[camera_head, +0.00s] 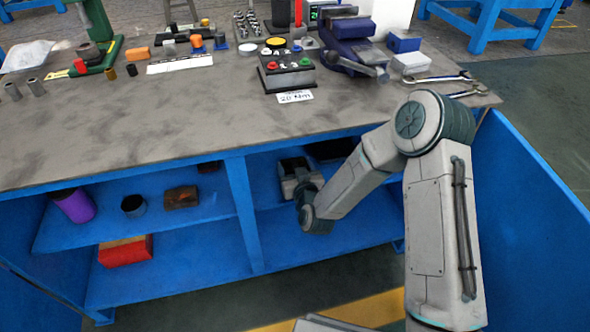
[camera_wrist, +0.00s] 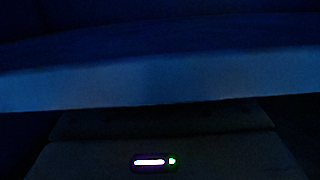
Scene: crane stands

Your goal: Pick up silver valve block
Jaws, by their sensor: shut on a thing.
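My gripper (camera_head: 292,166) is inside the blue bench's right-hand shelf bay, under the worktop. It is small and shaded in the head view, and its fingertips are hard to make out. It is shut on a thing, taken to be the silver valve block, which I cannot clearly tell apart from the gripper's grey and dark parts. The wrist view is very dark. It shows a grey housing with a small lit indicator (camera_wrist: 153,161) at the bottom and a blue band across the middle, but no fingers or block.
The grey worktop (camera_head: 120,135) lies above my gripper. A blue upright (camera_head: 243,205) stands to its left. The left shelf holds a purple cylinder (camera_head: 75,205), a dark cup (camera_head: 133,205) and a brown block (camera_head: 181,197). A red box (camera_head: 126,251) sits lower. A blue side panel (camera_head: 530,210) stands right.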

